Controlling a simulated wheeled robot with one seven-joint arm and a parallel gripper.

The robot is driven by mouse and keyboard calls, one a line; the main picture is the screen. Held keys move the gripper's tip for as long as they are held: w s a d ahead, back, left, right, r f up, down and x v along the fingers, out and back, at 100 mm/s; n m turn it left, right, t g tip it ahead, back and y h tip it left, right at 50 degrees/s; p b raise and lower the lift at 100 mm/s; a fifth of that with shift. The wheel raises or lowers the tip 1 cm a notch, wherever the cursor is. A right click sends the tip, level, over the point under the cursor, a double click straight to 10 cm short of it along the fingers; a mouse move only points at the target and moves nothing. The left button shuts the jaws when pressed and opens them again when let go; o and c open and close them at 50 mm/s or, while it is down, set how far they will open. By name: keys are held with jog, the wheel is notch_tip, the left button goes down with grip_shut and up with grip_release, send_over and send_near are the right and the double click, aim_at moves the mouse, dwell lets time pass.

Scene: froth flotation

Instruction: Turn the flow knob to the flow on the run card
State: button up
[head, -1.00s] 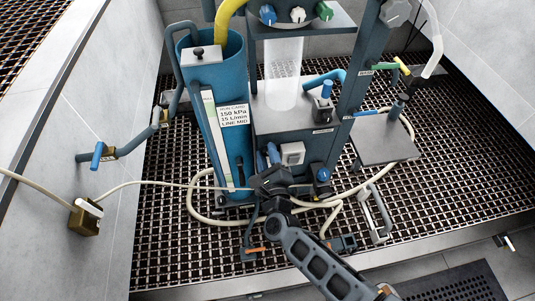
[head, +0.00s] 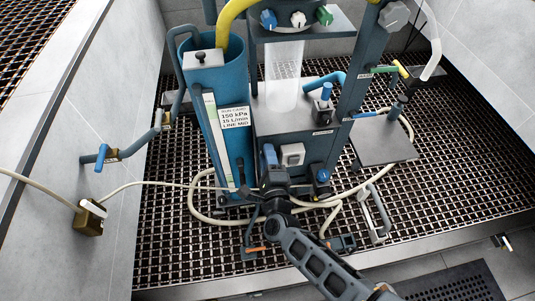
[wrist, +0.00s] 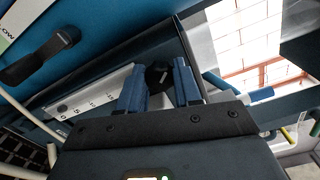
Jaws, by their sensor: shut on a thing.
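My gripper (wrist: 158,84) is shut on a black knob (wrist: 159,75), which I take as the flow knob. Its two blue fingers stand on either side of the knob, and a pale mark shows on the knob's face. A white scale strip with numbers (wrist: 88,98) lies to the left of the fingers. In the head view my gripper (head: 274,172) is at the lower front of the rig and hides the knob. The run card (head: 235,117) on the blue column reads 150 kPa, 15 L/min, LINE MID.
The blue column (head: 229,65) stands left of the grey rig frame. Blue, white and green knobs (head: 298,19) sit on the upper panel. A pale hose (head: 203,216) loops around the base on the grating. A grey side plate (head: 385,148) is at right.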

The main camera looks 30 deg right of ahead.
jog(key=shift+w+d+r+n+p, duration=0.15)
jog(key=shift+n+p, duration=1.65)
jog(key=shift+n, duration=5.45)
jog(key=shift+s+d+r+n+p, duration=0.15)
jog(key=shift+n+p, duration=1.65)
jog(key=shift+n, duration=5.45)
jog(key=shift+w+f, duration=0.1)
jog(key=o, duration=0.7)
jog(key=shift+c, duration=0.2)
jog(key=o, duration=0.4)
jog(key=shift+f, duration=0.15)
jog(key=shift+p+v, duration=0.65)
jog(key=shift+v, duration=3.4)
